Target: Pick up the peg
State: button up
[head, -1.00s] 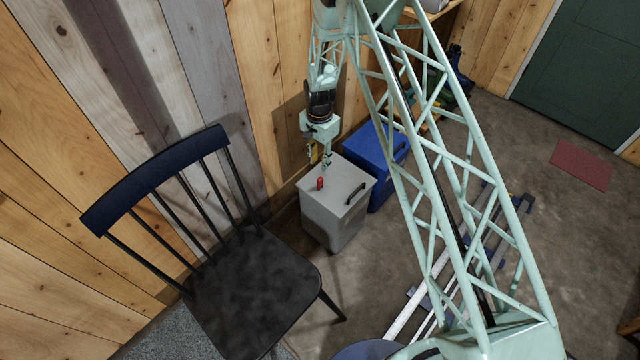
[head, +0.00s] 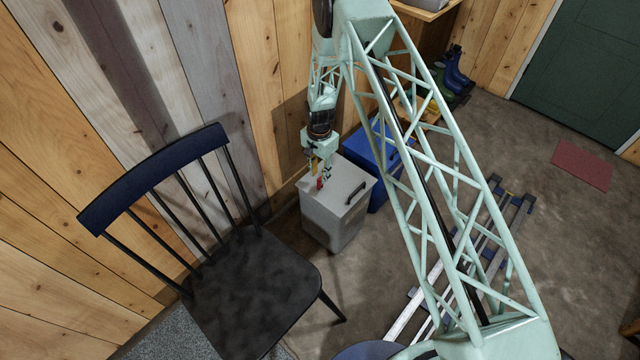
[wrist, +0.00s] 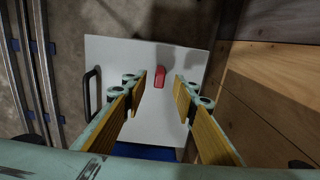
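The peg (head: 319,184) is a small red block on top of a light grey box with a black handle (head: 335,215). In the wrist view the peg (wrist: 160,79) stands on the pale lid (wrist: 118,60), a little beyond my fingertips and between their lines. My gripper (head: 320,172) is just above the lid, close to the peg. In the wrist view my gripper (wrist: 160,88) is open, with its yellow-padded fingers wide apart and nothing between them. In the head view the fingers partly cover the peg.
A blue box (head: 366,165) stands right behind the grey one. A dark chair (head: 250,280) stands at front left. The plank wall (head: 245,90) rises close behind the box. Metal rails (head: 490,235) lie on the floor to the right.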

aim_at(320, 178)
dwell(0.3)
jog(key=shift+f+b, duration=0.6)
jog(key=shift+f, duration=2)
jog(key=shift+c, duration=0.4)
jog(key=c, duration=0.7)
jog(key=shift+o, duration=0.2)
